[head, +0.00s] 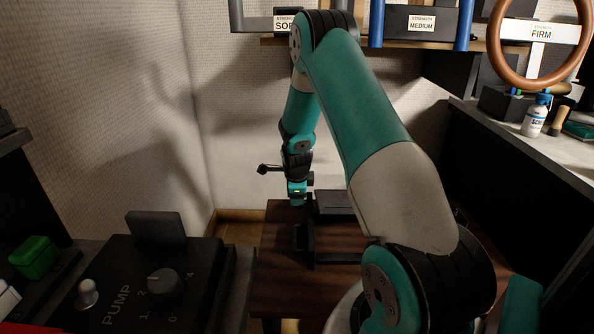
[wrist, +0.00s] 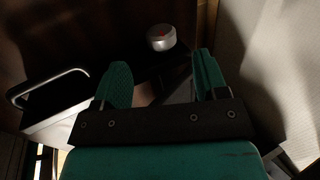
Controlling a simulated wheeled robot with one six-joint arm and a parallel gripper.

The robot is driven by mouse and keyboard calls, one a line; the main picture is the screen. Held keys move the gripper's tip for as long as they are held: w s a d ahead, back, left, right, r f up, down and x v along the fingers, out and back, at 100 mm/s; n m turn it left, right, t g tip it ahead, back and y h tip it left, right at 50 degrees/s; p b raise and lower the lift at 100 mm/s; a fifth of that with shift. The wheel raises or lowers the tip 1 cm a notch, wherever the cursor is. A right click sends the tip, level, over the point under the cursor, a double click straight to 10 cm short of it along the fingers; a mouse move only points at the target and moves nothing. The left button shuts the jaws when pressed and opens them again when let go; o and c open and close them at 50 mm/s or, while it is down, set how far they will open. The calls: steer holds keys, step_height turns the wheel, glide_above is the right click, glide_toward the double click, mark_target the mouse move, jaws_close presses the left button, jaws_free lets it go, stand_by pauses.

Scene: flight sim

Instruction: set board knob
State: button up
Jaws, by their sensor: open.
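A black panel (head: 130,289) marked PUMP is at the lower left in the head view. It carries a dark round knob (head: 165,282) with numbers around it and a small pale knob (head: 87,292). In the wrist view a silver round knob-like piece (wrist: 161,37) with an orange mark sits beyond the fingertips; I cannot tell whether it is the board knob. My gripper (wrist: 162,75) is open, with nothing visible between its teal fingers. In the head view my gripper (head: 297,198) hangs over the back of the dark wooden table, apart from the PUMP panel.
The wooden table (head: 285,240) has a black fixture (head: 304,245) on it. A silver-edged handle (wrist: 45,87) shows at left in the wrist view. A green box (head: 33,256) lies at far left. A counter with a white bottle (head: 536,116) is at right.

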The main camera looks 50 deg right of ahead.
steer(key=p+v, duration=0.2)
steer(key=v, duration=0.8)
steer(key=shift+a, duration=0.15)
